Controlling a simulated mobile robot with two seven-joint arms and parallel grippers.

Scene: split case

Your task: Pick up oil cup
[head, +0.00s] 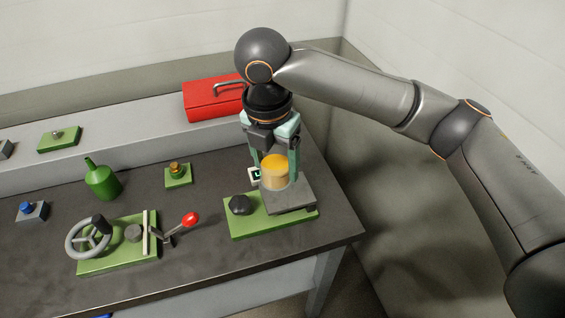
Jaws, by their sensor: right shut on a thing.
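The oil cup appears to be the small tan cylinder with a yellow-orange top (274,172). It is upright at a grey square block on a green base plate (245,224), near the right end of the bench. My right gripper (275,165) comes down from above with one finger on each side of the cylinder, shut on it. I cannot tell whether the cylinder touches the block. My left gripper is not in view.
A black knob (240,204) sits on the same green plate. A red toolbox (213,100) stands behind. To the left are a red-knobbed lever (190,219), a handwheel (88,236), a green bottle (102,179) and a brass fitting (177,168). The bench's right edge is close.

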